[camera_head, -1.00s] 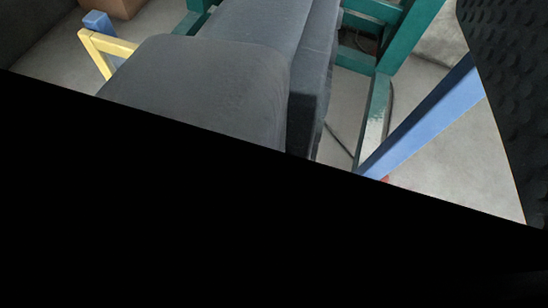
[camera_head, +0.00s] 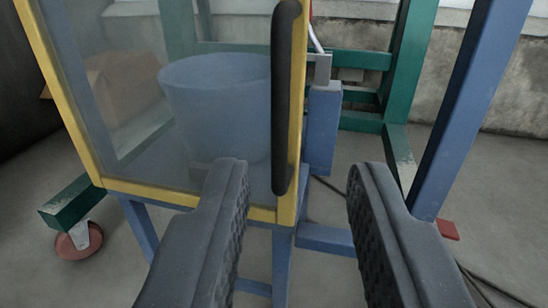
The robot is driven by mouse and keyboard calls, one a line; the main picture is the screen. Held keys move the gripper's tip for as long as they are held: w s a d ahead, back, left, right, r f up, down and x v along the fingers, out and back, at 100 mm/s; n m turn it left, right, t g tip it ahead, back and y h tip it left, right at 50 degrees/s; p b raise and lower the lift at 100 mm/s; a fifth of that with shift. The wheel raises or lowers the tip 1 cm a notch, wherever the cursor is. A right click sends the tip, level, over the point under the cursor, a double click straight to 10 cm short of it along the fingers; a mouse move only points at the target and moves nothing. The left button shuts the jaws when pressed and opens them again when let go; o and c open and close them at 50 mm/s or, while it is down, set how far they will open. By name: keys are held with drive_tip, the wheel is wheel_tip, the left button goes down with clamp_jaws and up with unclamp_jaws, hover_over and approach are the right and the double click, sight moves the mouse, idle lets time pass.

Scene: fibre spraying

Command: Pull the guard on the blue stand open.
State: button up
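The guard is a clear, hazy panel in a yellow frame (camera_head: 68,105) at the left and middle of the view. A long black upright handle (camera_head: 288,95) sits along its right edge. Blue legs and posts of the stand (camera_head: 322,125) show below and to the right of the guard. My gripper (camera_head: 300,168) is open and empty, its two dark ridged fingers pointing forward. The handle's lower end lies between the fingertips in the picture, nearer the left one. I see no contact. The left finger hides part of the guard's bottom rail.
A pale blue bucket (camera_head: 222,105) and a brown box (camera_head: 125,85) show through the panel. A green frame (camera_head: 405,65) stands behind. A blue slanted post (camera_head: 470,105) with a red foot (camera_head: 447,229) is close on the right. Cables lie on the floor.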

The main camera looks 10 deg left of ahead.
sight(280, 88)
drive_tip(key=w+a+b, duration=0.1)
drive_tip(key=w, duration=0.3)
drive_tip(key=w+a+b, duration=0.1)
drive_tip(key=w, duration=0.4)
drive_tip(key=w+a+b, duration=0.1)
drive_tip(key=w+b, duration=0.1)
drive_tip(key=w, duration=0.2)
drive_tip(key=shift+w+a+f, duration=0.15)
drive_tip(key=shift+f, duration=0.05)
